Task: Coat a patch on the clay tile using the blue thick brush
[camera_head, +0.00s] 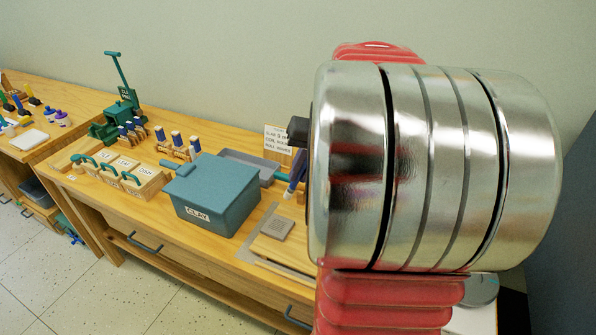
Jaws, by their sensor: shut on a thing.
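A small grey-brown clay tile (277,228) lies flat on a pale board (262,246) on the table, just left of my arm. A dark blue brush-like thing (297,168) with a pale lower end stands slightly tilted above and right of the tile. The arm's edge cuts it off, so I cannot tell whether it is the blue thick brush or whether anything holds it. Its pale end shows apart from the tile in the picture.
A lidded blue-grey box (215,198) labelled CLAY stands left of the tile. Behind it are a grey tray (250,160) and a sign card (278,138). Wooden boxes (125,180), blue-topped bottles (178,138) and a green press (122,105) stand farther left.

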